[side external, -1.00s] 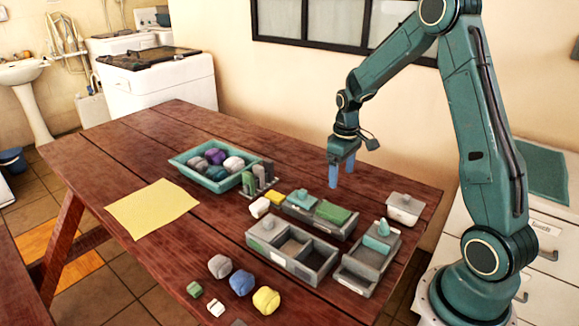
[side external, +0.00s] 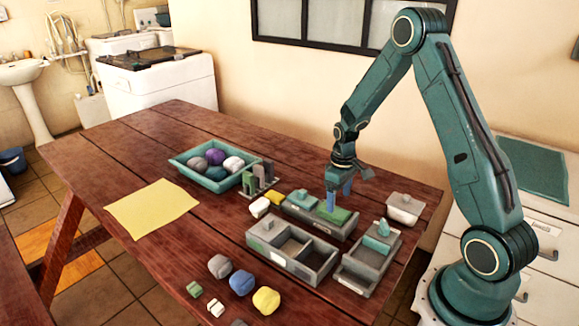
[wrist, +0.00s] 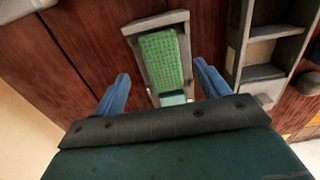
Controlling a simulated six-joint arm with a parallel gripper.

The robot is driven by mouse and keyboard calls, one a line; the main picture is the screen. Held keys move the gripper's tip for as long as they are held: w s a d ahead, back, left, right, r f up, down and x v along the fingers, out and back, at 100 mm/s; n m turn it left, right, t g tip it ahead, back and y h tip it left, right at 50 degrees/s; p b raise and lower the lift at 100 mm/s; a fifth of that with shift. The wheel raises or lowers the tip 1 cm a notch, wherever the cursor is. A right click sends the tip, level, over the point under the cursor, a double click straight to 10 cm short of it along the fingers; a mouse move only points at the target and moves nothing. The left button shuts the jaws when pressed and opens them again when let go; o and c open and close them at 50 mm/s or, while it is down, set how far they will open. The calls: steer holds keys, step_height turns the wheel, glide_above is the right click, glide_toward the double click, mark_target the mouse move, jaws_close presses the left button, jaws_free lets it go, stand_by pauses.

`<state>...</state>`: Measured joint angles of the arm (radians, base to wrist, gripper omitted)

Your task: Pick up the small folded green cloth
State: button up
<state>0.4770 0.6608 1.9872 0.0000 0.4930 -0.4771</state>
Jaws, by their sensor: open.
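The green cloth (side external: 336,215) lies flat in the right part of a grey tray (side external: 318,232) towards the back right of the table. In the wrist view the cloth (wrist: 160,58) looks woven and lies lengthwise between the tray's walls. My gripper (side external: 338,195) is open, pointing down just above the cloth, with nothing between its blue fingers. In the wrist view the fingers of my gripper (wrist: 163,90) stand on either side of the tray, wider than the cloth. I cannot tell the exact gap between the fingertips and the cloth.
A grey divided box (side external: 291,262) and a lidded grey box (side external: 368,260) stand close in front. A teal tray (side external: 190,172) with several rolled cloths and a grey rack (side external: 258,180) are to the left. Loose bundles lie at the front. A yellow cloth (side external: 152,207) lies at the left.

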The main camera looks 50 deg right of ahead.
mark_target(337, 211)
steer(key=shift+a+f, duration=0.2)
steer(key=shift+f, duration=2.3)
steer(key=c, duration=1.1)
steer(key=shift+o, duration=0.2)
steer(key=shift+r, duration=0.1)
step_height(337, 211, up, 20)
